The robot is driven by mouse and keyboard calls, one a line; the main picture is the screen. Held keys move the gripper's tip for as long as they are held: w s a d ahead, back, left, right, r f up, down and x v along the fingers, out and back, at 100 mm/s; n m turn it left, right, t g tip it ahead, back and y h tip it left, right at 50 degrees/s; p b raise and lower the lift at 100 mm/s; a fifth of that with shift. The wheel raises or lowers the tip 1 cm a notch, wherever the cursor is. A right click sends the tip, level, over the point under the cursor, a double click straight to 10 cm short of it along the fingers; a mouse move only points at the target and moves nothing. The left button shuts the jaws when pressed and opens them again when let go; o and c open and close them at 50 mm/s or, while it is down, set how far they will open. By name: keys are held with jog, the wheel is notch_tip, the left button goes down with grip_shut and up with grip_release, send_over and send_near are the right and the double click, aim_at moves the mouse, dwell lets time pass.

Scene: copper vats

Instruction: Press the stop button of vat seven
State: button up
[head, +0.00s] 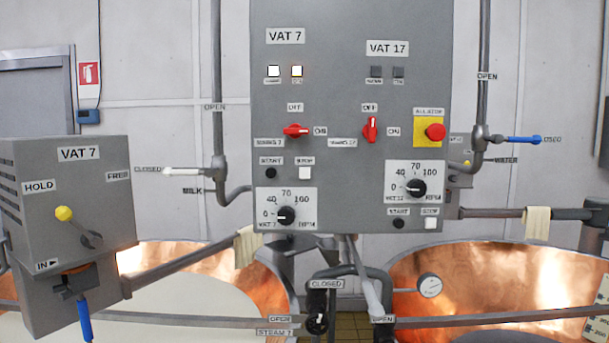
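The grey control panel (345,105) hangs upright in the middle of the head view. Its left half is labelled VAT 7 (286,36). The white stop button (305,173) of vat seven sits under a STOP label, right of the black start button (271,173). Nothing covers it. Above them, a red rotary switch (296,131) lies sideways, toward ON. Two small lamps (274,71) under the VAT 7 label look lit. A speed dial (286,215) sits below the buttons. My gripper is not in view.
The VAT 17 half has its own white stop button (430,223), black start button (398,224) and red switch (371,129). A red emergency button (435,132) sits on yellow. A VAT 7 box (80,190) stands left; pipes and copper vats (480,270) lie below.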

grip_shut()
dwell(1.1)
